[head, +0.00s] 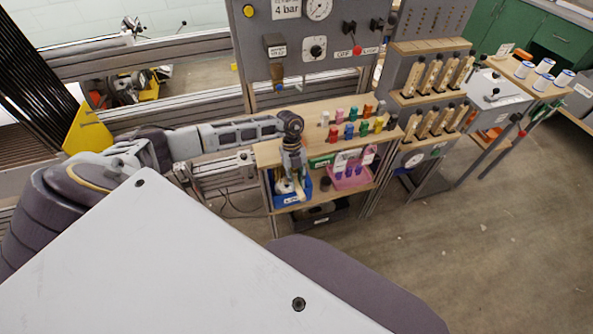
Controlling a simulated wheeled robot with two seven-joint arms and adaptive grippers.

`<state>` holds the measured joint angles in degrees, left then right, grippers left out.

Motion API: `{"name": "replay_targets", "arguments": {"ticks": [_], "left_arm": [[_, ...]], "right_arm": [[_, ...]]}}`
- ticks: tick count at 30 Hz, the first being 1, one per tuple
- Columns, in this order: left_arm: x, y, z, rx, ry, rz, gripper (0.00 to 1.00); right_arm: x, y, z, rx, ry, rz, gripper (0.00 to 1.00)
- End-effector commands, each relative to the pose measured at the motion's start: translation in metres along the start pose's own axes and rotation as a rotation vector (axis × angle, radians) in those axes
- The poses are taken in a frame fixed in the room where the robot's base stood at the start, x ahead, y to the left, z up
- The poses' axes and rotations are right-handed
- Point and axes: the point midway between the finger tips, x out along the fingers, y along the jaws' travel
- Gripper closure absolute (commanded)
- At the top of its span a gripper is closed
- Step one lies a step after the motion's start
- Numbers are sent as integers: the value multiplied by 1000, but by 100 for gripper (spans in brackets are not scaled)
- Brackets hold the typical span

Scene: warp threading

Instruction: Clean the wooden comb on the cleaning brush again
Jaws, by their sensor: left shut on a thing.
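My left gripper (296,180) points down at the front left of the wooden-topped trolley, over the blue bin (320,197) on its lower shelf. It is shut on a small pale tan thing (300,192), too small here to tell for sure as the wooden comb. I cannot pick out the cleaning brush. Whether the held thing touches anything in the bin cannot be told. My right gripper is not in view.
Several coloured spools (350,131) stand on the trolley's wooden top (268,153), close right of my left arm. A pink bin (352,182) is beside the blue one. A grey gauge panel (290,45) rises behind. Racks of wooden-handled tools (430,75) stand right. The right floor is clear.

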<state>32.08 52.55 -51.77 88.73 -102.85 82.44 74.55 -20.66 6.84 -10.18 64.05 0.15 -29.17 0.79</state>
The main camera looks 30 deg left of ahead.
Motion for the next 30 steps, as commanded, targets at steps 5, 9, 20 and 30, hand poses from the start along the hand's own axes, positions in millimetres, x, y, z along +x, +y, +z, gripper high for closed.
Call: {"name": "replay_targets", "arguments": {"ticks": [5,9,20,30], "left_arm": [[4,1,-4,6,8,5,100],[3,0,-5,7,9,5,100],[-17,0,-9,5,4,1,100],[-34,0,-15,5,3,0,100]], "right_arm": [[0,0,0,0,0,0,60],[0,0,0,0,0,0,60],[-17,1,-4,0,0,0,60],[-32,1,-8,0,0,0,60]]}}
